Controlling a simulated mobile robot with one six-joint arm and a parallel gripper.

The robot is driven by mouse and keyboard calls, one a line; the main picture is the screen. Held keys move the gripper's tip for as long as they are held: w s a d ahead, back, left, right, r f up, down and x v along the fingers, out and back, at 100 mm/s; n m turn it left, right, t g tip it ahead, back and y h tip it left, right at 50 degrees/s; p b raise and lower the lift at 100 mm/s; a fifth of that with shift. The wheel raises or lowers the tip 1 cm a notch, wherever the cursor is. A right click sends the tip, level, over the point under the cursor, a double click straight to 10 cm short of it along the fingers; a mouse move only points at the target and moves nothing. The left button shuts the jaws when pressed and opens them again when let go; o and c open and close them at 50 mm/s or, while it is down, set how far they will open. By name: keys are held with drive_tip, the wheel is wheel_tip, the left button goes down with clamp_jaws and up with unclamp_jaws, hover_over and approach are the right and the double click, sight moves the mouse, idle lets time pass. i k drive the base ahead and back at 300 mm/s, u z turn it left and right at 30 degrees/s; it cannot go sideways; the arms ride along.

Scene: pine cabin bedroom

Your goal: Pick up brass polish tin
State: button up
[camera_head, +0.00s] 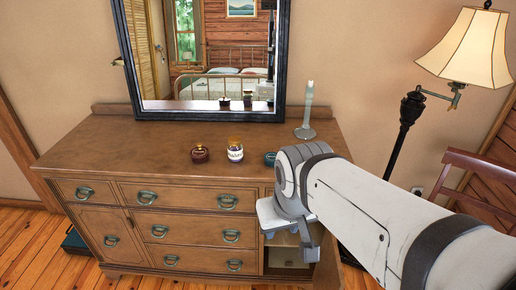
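Three small containers stand in a row on the wooden dresser (130,143): a dark red-brown one (200,154), a jar with a gold lid and pale label (235,152), and a teal one (269,158) close to my arm. No label is readable, so I cannot tell which, if any, is the brass polish tin. My gripper (291,238) is in front of the dresser's right part, below the top's front edge and apart from the containers. Its fingers are seen from behind and I cannot tell whether they are open.
A pale candlestick (306,123) stands at the back right of the dresser. A dark-framed mirror (128,62) leans behind. The lower right compartment (285,258) is open. A floor lamp (408,112) and a reddish chair (470,165) stand right. The dresser top's left is clear.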

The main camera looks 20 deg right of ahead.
sight(269, 157)
drive_tip(key=u, duration=0.45)
drive_tip(key=k, duration=0.1)
drive_tip(key=z, duration=2.45)
drive_tip(key=k, duration=0.65)
drive_tip(key=u, duration=1.35)
drive_tip(key=i, duration=1)
drive_tip(key=u, duration=0.05)
